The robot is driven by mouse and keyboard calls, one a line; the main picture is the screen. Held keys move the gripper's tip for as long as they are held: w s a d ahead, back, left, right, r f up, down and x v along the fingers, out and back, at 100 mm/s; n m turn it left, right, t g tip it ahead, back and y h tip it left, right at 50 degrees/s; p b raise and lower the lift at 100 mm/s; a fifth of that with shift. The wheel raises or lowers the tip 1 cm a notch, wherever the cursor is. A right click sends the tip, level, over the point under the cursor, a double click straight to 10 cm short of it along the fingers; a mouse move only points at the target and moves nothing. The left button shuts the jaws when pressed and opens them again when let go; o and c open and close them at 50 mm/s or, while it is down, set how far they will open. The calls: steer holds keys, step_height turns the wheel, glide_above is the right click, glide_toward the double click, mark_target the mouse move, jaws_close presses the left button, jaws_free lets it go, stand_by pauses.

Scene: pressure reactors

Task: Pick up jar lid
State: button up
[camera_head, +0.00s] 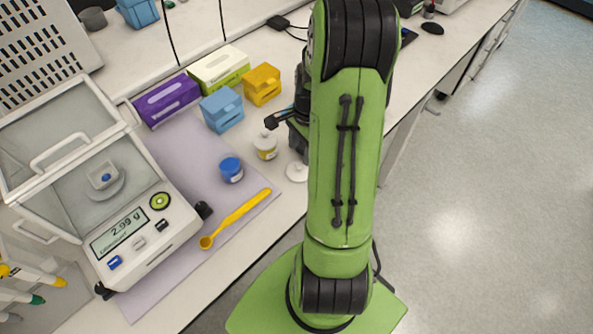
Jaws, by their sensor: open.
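A small jar (266,151) with a yellow label stands on the bench, and a white lid with a small knob (267,138) appears to sit on it. A flat, round white piece (297,172) lies on the bench just to its right; I cannot tell whether it is another lid. My gripper (279,119) is open, and one dark finger shows just behind the jar, pointing left. It appears above the bench and apart from the lid. My green arm hides the rest of the gripper.
A blue-capped jar (231,169) and a yellow spoon (236,218) are on the grey mat (168,272). A balance (140,240) with its cover raised stands left. Blue (222,110), orange (262,85) and purple (167,99) boxes stand behind.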

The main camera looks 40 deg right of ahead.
mark_target(299, 165)
steer(key=f, duration=0.4)
steer(key=f+b, duration=0.1)
steer(key=f, duration=0.1)
steer(key=shift+w+a+f, duration=0.1)
steer(key=shift+a, duration=0.3)
jaws_close()
